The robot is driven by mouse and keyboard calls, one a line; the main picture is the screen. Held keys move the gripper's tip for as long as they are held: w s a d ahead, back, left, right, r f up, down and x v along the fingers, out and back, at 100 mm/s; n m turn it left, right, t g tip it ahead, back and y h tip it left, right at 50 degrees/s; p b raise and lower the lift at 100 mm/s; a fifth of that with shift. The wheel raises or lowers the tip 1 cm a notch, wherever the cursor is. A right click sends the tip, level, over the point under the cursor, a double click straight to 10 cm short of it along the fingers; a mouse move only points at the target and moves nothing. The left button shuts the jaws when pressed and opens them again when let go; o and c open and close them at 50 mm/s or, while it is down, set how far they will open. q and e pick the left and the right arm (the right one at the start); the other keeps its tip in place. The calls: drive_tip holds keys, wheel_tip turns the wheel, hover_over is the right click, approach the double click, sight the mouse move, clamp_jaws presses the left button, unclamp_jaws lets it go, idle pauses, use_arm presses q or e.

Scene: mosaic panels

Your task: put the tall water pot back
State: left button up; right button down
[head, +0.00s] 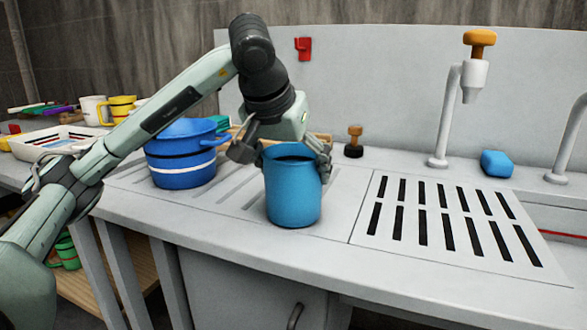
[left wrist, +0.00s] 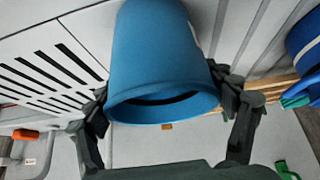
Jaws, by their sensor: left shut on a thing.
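The tall water pot (head: 293,193) is a plain light blue open-topped vessel. It stands upright at the ribbed drainboard, left of the slotted grate. I cannot tell whether its base touches the surface. My left gripper (head: 288,150) is shut on the tall water pot near its rim, one finger on each side. In the left wrist view the tall water pot (left wrist: 165,55) sits between the fingers of the left gripper (left wrist: 168,108), its dark opening towards the camera. My right gripper is not in view.
The slotted grate (head: 450,222) is clear. A tap (head: 445,115), a blue sponge (head: 497,164) and a wooden-handled brush (head: 354,142) stand behind. A white tray (head: 50,142) and cups (head: 122,108) are far left.

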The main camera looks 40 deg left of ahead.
use_arm(q)
drive_tip(key=shift+f, duration=0.1)
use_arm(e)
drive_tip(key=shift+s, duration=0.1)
use_arm(q)
drive_tip(key=o, duration=1.4)
drive_tip(key=shift+o, duration=1.4)
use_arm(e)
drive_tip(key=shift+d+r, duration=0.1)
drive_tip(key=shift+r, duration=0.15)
use_arm(q)
drive_tip(key=shift+r, duration=0.2)
drive_tip(key=p+v, duration=0.3)
drive_tip(key=v, duration=0.9)
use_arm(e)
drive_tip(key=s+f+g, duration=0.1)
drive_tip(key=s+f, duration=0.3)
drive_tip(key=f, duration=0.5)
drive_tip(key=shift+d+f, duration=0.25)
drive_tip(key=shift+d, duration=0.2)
